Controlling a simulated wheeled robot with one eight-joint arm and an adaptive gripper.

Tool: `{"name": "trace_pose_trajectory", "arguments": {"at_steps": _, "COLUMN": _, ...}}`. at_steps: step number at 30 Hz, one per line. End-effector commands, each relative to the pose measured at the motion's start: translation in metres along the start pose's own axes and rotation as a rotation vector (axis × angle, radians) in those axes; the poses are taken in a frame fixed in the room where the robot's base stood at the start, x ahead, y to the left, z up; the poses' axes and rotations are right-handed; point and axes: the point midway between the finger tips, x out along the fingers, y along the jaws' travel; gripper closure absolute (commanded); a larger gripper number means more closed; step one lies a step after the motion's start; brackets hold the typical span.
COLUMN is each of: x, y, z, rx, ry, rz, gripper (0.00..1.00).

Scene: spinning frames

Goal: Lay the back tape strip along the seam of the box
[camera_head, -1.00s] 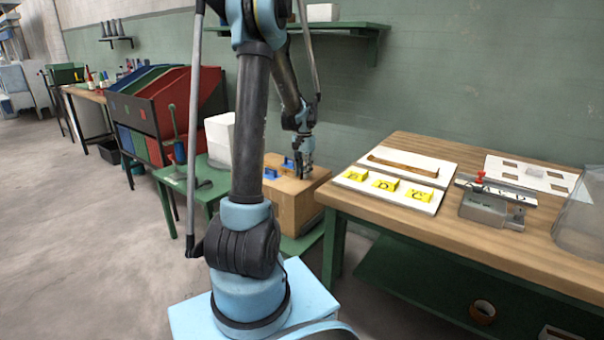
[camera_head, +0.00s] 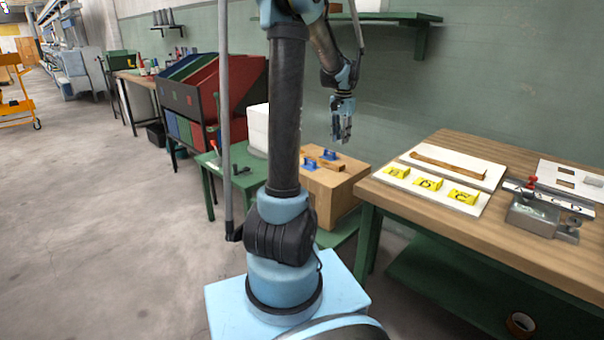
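The brown box (camera_head: 345,188) stands on a low green bench behind my arm. Blue pieces (camera_head: 322,158) sit on its top; its left part is hidden by my arm, and I cannot make out a seam. A long brown strip (camera_head: 447,161), perhaps tape, lies on a white board (camera_head: 484,172) on the wooden table. My gripper (camera_head: 342,138) points down in the air above the box, clear of it. Its fingers look close together and nothing shows held, but they are too small to tell open from shut.
A white block (camera_head: 258,128) stands left of the box. A green shelf (camera_head: 405,18) hangs behind my gripper.

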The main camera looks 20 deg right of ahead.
Motion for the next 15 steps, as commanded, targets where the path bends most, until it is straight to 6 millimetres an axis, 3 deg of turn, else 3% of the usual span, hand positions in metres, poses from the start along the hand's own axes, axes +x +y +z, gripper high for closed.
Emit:
{"name": "trace_pose_trajectory", "arguments": {"at_steps": 6, "x": -0.017, "y": -0.025, "z": 0.078, "rx": -0.155, "ry": 0.023, "rz": -0.01, "gripper": 0.75}}
{"name": "trace_pose_trajectory", "arguments": {"at_steps": 15, "x": -0.025, "y": -0.037, "z": 0.189, "rx": -0.39, "ry": 0.056, "rz": -0.027, "gripper": 0.75}}
